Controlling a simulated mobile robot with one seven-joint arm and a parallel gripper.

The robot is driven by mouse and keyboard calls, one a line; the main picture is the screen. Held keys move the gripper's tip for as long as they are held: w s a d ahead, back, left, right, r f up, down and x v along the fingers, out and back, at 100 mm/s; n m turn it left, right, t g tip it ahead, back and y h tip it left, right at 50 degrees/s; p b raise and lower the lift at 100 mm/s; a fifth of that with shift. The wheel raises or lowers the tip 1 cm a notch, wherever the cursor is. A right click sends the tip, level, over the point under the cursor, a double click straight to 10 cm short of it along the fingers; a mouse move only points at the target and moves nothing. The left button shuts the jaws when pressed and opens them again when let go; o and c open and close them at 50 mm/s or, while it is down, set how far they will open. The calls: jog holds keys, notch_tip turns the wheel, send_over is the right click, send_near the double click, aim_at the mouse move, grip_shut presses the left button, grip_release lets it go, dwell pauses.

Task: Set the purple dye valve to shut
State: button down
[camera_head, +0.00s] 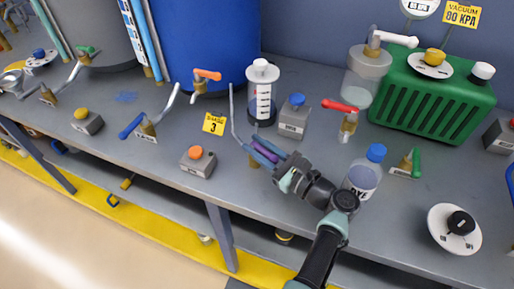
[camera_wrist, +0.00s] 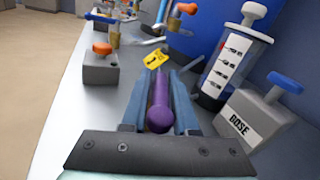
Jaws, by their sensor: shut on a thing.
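The purple dye valve handle (camera_wrist: 160,112) shows in the wrist view between the two blue fingers of my gripper (camera_wrist: 160,100). It also shows in the head view as a purple lever (camera_head: 264,158) on a brass valve body (camera_head: 254,161). My gripper (camera_head: 268,153) is shut on this handle from its right side. The fingers hide part of the handle and valve, and I cannot read any position mark on it. The DYE bottle (camera_head: 363,178) with a blue cap stands just right of my wrist.
A dosing cylinder (camera_head: 262,100) and a DOSE button box (camera_head: 293,118) stand behind my gripper. A red-handled valve (camera_head: 346,118) is to the right. An orange button box (camera_head: 197,162) and a yellow sign (camera_head: 214,123) are to the left. The bench front edge is near my arm.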

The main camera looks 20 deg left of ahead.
jog(key=shift+w+r, duration=0.15)
jog(key=shift+r, duration=0.05)
jog(key=c, duration=0.8)
grip_release()
jog(key=shift+f, duration=0.15)
jog(key=shift+o, duration=0.2)
jog(key=v, duration=0.7)
jog(key=shift+d, duration=0.25)
